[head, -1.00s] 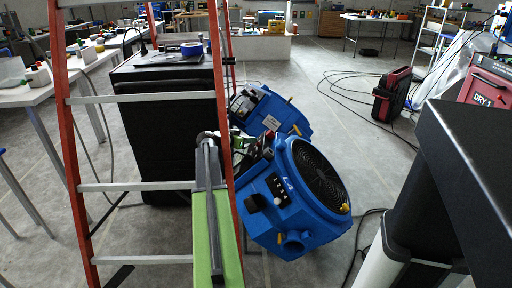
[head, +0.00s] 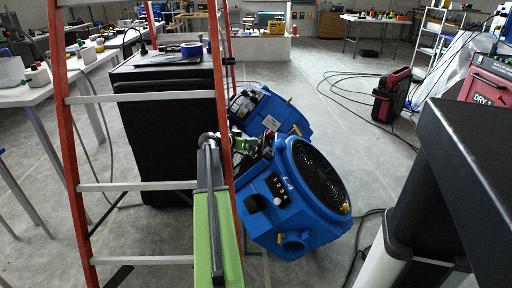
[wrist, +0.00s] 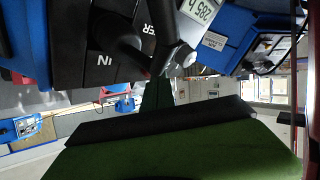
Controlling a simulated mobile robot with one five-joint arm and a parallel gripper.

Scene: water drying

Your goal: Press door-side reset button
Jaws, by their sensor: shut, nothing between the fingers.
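My gripper (head: 208,141) is at the far end of my green and grey arm, seen through the right side of a red ladder. It is shut and empty, beside the machinery between two blue blowers. The near blue blower (head: 292,240), marked L-4, has a round black grille and a small numbered panel (head: 277,189). The wrist view is upside down and shows a dark panel (wrist: 100,50) with partly hidden lettering and a numeric display (wrist: 203,10) close ahead. I cannot identify the door-side reset button in either view.
The red ladder (head: 72,150) stands in front of a black cabinet (head: 165,130). A second blue blower (head: 270,110) lies behind the near one. Cables run over the floor at right near a red machine (head: 391,95). Open floor (head: 345,135) lies behind the blowers.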

